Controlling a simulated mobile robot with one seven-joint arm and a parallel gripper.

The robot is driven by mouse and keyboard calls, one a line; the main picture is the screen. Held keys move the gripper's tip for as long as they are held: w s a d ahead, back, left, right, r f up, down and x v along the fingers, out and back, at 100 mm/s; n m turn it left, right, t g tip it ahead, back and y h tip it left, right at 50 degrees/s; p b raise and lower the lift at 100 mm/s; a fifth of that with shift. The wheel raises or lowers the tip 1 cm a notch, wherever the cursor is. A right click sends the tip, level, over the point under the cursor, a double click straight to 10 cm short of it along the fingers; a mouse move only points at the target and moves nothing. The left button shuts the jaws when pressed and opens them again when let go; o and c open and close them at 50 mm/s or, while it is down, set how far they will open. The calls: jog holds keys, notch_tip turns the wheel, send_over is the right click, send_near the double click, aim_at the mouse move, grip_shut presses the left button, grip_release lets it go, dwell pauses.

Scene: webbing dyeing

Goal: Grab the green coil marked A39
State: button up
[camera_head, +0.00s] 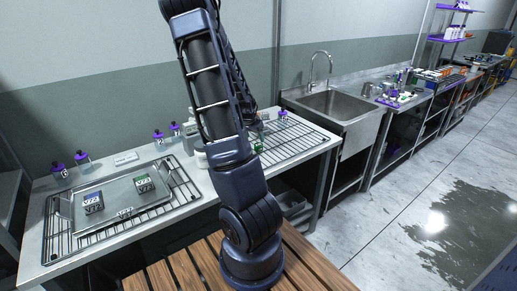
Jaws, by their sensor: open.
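Two small block-like coils stand on the metal tray (120,222) at the left of the bench. One has green on it (144,183) and sits toward the tray's right side. The other coil is blue-violet (93,203) and sits to its left. Another small green item (258,146) shows just right of my arm, on or beside the right rack, partly hidden by the arm. Markings are too small to read, so I cannot tell which is A39. My arm rises across the middle and bends down behind itself. My gripper's fingers are hidden behind it.
Purple-capped bottles (82,159) stand along the back of the bench. A wire rack (290,138) lies at the bench's right. A steel sink (335,103) with a tap is further right. A slatted wooden surface (185,270) lies in front. The floor at right is clear, with a dark wet-looking patch.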

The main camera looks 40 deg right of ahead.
aim_at(258, 145)
jog(key=shift+x, duration=1.25)
jog(key=shift+d+f, duration=0.4)
jog(key=shift+f, duration=0.2)
jog(key=shift+d+f, duration=0.35)
jog(key=shift+f, duration=0.25)
jog(key=shift+x, duration=1)
jog(key=c, duration=1.1)
